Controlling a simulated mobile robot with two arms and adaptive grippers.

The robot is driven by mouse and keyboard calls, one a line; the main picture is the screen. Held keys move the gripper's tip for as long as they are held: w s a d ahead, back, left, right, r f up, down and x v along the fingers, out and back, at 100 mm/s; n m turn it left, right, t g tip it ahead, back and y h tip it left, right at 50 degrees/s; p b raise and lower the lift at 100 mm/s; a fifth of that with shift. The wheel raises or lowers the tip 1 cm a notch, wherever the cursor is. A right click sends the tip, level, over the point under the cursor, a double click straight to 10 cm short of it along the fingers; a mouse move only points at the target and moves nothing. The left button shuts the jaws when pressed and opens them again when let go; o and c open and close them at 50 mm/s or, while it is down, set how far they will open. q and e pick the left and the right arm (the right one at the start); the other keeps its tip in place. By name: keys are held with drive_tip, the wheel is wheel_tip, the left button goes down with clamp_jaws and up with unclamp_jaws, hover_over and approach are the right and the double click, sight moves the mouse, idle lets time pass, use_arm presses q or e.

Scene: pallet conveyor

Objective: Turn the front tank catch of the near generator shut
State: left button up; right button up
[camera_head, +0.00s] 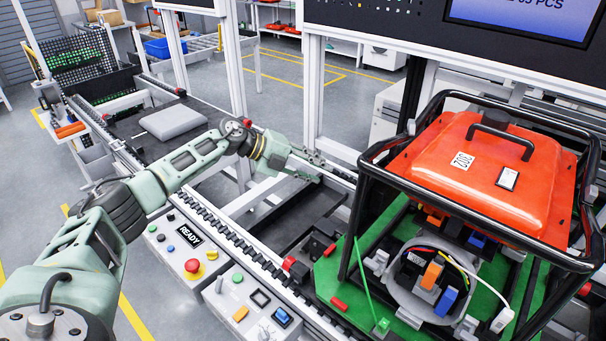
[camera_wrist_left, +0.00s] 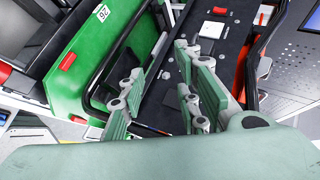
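The near generator has a red tank (camera_head: 470,165) with a black handle and a label reading 202, inside a black tube frame (camera_head: 362,205). It stands on a green pallet (camera_head: 330,275) at the right of the head view. I cannot make out the front tank catch for certain. My left gripper (camera_head: 322,169) is left of the frame, apart from it, over the conveyor side. In the left wrist view the left gripper (camera_wrist_left: 174,66) has its two fingers spread, with nothing between them. My right gripper is in neither view.
A control panel with a READY display (camera_head: 189,236) and a red stop button (camera_head: 194,267) lies below the left arm. A grey block (camera_head: 172,122) sits on the conveyor behind. In the wrist view a green body (camera_wrist_left: 85,60) with a red piece (camera_wrist_left: 67,62) is beside the left finger.

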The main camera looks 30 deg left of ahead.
use_arm(q)
drive_tip(key=a+f+n, duration=0.1)
drive_tip(key=a+f+n+t, duration=0.1)
drive_tip(key=a+f, duration=0.1)
drive_tip(key=shift+w+a+t, duration=0.2)
drive_tip(key=shift+t, duration=0.1)
idle(0.3)
